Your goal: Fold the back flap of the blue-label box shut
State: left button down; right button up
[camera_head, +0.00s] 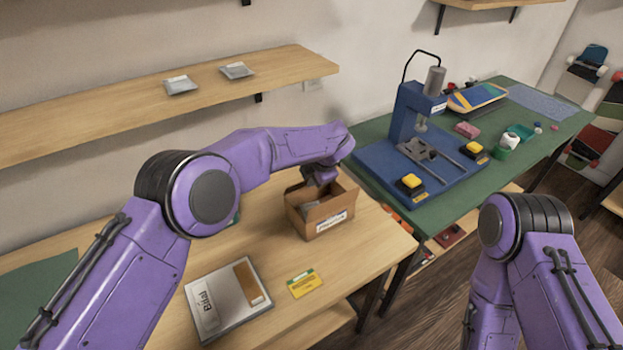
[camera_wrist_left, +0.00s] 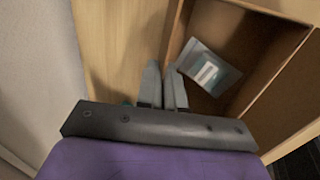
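The open cardboard box (camera_head: 317,216) stands on the wooden table, with a pale, dark-lettered label (camera_head: 331,222) on its front; no blue is clear at this size. My left gripper (camera_head: 322,177) is at the back of the box and partly hides that edge. In the left wrist view, the gripper fingers (camera_wrist_left: 163,85) are close together beside the box wall (camera_wrist_left: 176,35); nothing is clearly held. A silvery packet (camera_wrist_left: 209,70) lies inside the box. I cannot make out the back flap's angle or whether the fingers touch it. My right gripper is out of view.
A grey case (camera_head: 228,298) and a yellow-green card (camera_head: 305,283) lie in front of the box. A blue press (camera_head: 408,115) stands on the green table to the right. A shelf (camera_head: 130,112) runs along the wall behind.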

pick_arm(q)
jog(key=b, duration=0.1)
jog(key=s+f+t+y+b, duration=0.1)
jog(key=b, duration=0.1)
jog(key=shift+d+f+t, duration=0.15)
jog(key=shift+d+t, duration=0.15)
jog(key=shift+d+t+y, duration=0.1)
jog(key=shift+t+y, duration=0.2)
jog(key=shift+r, duration=0.2)
jog(key=c, duration=1.3)
grip_release()
jog(key=shift+w, duration=0.1)
jog(key=shift+c, duration=0.2)
jog(key=b+v, duration=0.1)
jog(key=v, duration=0.9)
jog(key=shift+r, duration=0.2)
jog(key=shift+d, duration=0.1)
